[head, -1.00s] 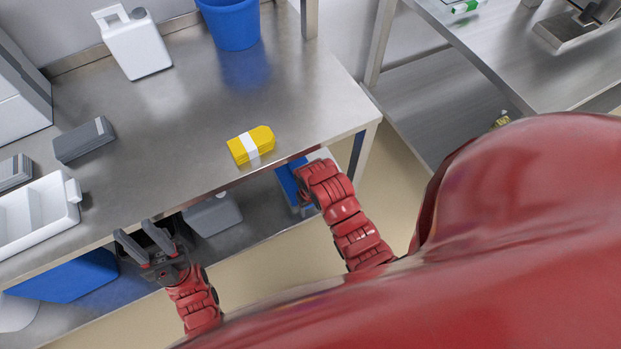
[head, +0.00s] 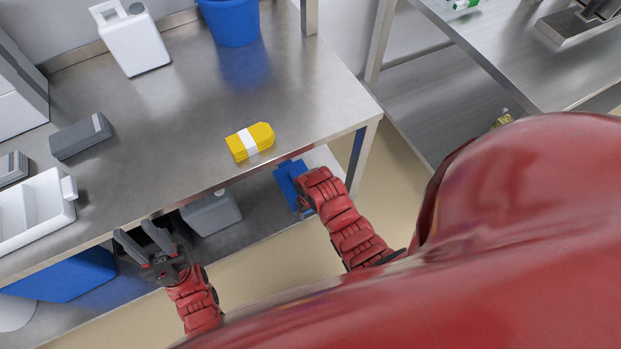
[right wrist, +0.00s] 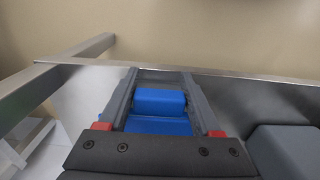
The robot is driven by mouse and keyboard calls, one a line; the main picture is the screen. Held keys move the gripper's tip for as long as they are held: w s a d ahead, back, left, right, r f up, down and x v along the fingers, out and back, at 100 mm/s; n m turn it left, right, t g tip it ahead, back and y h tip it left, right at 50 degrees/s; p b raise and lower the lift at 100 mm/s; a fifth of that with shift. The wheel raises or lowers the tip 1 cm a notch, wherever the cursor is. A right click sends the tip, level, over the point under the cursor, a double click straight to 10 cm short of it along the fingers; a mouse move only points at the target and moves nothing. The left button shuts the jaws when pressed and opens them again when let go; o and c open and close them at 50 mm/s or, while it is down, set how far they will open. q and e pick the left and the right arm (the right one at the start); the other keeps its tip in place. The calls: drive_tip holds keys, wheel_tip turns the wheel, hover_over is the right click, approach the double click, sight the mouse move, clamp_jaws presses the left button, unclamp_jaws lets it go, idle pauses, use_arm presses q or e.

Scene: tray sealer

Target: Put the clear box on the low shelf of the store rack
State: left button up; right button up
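A blue lid with a raised blue grip block (right wrist: 160,101) shows between the fingers of my right gripper (right wrist: 160,90). I take it as the top of the clear box (head: 288,182); its walls are hidden. The fingers lie close against both sides of the block. In the head view the right gripper (head: 302,186) is at the front edge of the steel bench, below its top. My left gripper (head: 137,240) is open and empty at the bench front, farther left. I cannot pick out the store rack for sure.
The steel bench (head: 190,130) carries a yellow pack (head: 250,142), a white jug (head: 131,38), a blue bucket (head: 232,22) and a white tray (head: 35,212). A grey canister (head: 212,213) stands on its under-shelf. Another steel table (head: 490,55) with a lower shelf (head: 430,105) is at right.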

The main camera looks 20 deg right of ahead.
drive_tip(key=o, duration=0.3)
drive_tip(key=shift+o, duration=0.2)
drive_tip(key=shift+r+p, duration=0.55)
drive_tip(key=shift+r, duration=3.25)
